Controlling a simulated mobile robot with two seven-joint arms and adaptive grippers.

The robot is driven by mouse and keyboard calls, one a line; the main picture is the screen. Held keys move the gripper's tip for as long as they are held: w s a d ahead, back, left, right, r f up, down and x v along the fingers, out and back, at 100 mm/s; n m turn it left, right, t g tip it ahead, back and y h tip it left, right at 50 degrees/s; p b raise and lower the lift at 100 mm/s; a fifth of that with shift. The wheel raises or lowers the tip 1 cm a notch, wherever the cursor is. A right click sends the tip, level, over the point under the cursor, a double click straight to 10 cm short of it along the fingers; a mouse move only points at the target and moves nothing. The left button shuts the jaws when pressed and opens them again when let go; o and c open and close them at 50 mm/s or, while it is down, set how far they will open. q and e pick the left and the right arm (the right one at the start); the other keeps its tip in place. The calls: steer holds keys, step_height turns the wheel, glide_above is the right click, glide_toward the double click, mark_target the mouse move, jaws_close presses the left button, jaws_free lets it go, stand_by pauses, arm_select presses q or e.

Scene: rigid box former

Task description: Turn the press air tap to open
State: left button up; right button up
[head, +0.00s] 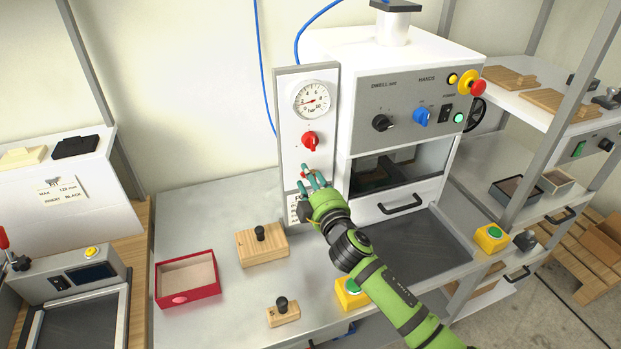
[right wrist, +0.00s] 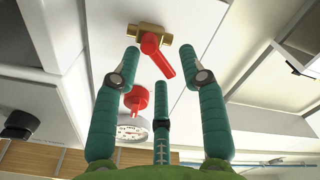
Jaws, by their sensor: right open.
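The press air tap, a brass valve with a red lever (right wrist: 160,55), is on the white panel and shows at the top of the right wrist view, its lever slanting down to the right. In the head view only a little of its red (head: 305,173) shows by my fingertips. My right gripper (head: 315,181) is open in front of the lower panel. In the right wrist view its green fingers (right wrist: 162,58) spread to either side of the lever, with a third finger below. I cannot tell whether any finger touches it. My left gripper is not in view.
Above the tap are a red knob (head: 310,141) and a round bar gauge (head: 314,101). The grey press front (head: 400,105) with knobs stands just right. A red tray (head: 187,280) and wooden blocks with black knobs (head: 262,245) lie on the bench.

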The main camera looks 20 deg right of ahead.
jaws_close()
steer(key=shift+n, duration=0.3)
steer(key=n, duration=0.4)
steer(key=shift+a+f, duration=0.35)
steer(key=shift+a+f+n, duration=0.1)
steer(key=shift+f+n, duration=0.1)
steer(key=shift+n, duration=0.75)
steer(key=shift+f+n, duration=0.15)
steer(key=shift+n, duration=0.8)
jaws_free()
steer(key=shift+s+f, duration=0.1)
steer(key=s, duration=1.1)
steer(key=shift+s+d, duration=0.2)
steer(key=shift+s, duration=0.2)
